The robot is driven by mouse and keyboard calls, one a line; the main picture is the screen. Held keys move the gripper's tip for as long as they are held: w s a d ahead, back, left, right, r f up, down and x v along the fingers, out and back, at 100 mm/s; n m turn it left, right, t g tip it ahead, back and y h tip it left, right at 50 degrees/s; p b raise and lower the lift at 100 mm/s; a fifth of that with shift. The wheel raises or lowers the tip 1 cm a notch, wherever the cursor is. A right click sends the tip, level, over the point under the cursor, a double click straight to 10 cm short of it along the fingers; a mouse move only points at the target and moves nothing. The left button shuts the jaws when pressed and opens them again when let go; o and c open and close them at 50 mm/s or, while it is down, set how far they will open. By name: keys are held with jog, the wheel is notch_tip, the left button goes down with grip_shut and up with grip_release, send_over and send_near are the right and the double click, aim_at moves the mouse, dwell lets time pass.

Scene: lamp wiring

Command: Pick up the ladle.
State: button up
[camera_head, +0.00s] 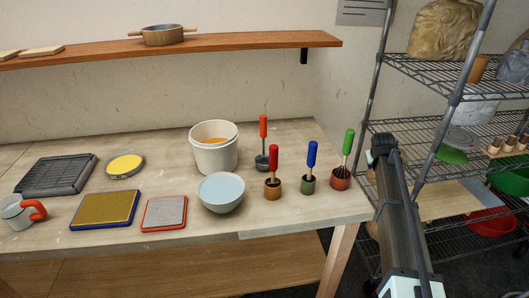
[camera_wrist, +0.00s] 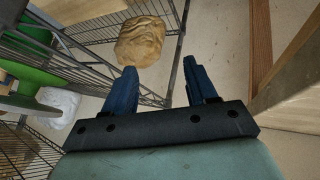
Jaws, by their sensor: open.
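The ladle (camera_head: 262,162) looks to be the grey-bowled tool with an upright orange-red handle (camera_head: 263,126). It stands on the workbench (camera_head: 310,140) just right of the white bucket (camera_head: 214,155) and behind the small pots; its lower part is partly hidden. My gripper (camera_wrist: 160,82) shows in the wrist view with its two blue fingers apart and nothing between them. It faces the wire shelving and floor, and the ladle is not in that view. In the head view my dark arm is right of the bench, away from the ladle.
Small pots with red (camera_head: 272,190), blue (camera_head: 309,182) and green (camera_head: 342,178) handled tools stand near the bench's right front. A pale blue bowl (camera_head: 221,192) sits left of them. A wall shelf (camera_head: 240,43) hangs above. Wire shelving (camera_head: 440,122) stands at right.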

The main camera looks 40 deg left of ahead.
jog(key=w+a+r+t, duration=0.1)
jog(key=w+a+r, duration=0.1)
jog(key=a+r, duration=0.6)
jog(key=n+g+y, duration=0.3)
jog(key=g, duration=0.3)
send_near(263, 125)
jog(key=x, duration=0.7)
jog(key=w+x, duration=0.1)
jog(key=x, duration=0.3)
jog(key=shift+w+a+f, duration=0.1)
jog(key=shift+w+a, duration=0.05)
jog(key=shift+a, duration=0.25)
jog(key=shift+c, duration=0.5)
grip_shut()
